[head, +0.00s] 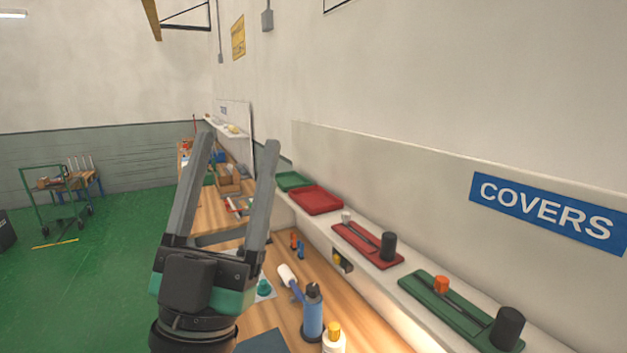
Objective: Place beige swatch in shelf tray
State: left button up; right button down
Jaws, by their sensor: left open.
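My left gripper (237,146) is open in the head view, its two long grey fingers pointing up and apart with nothing between them. It is in front of the wooden workbench (285,325) and left of the shelf. On the shelf, a red tray (316,201) and a smaller green tray (290,180) look empty. Nearer, a red tray (350,236) and a long green tray (436,301) hold small items. I cannot make out a beige swatch. My right gripper is not in view.
A blue bottle (312,315), a white bottle with a yellow cap (334,340) and a white roller (288,275) are on the bench. A blue COVERS sign (546,212) is above the shelf. Green floor is open at left, with a cart (57,190) farther back.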

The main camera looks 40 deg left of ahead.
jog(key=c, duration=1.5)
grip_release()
pick_arm(q)
jog(key=w+d+m+h, duration=0.1)
jog(key=d+m+h, duration=0.2)
jog(key=d+h, duration=0.5)
jog(key=h, duration=0.6)
jog(key=shift+w+d+r, duration=0.25)
jog(key=shift+w+d, duration=0.05)
jog(key=shift+w, duration=0.05)
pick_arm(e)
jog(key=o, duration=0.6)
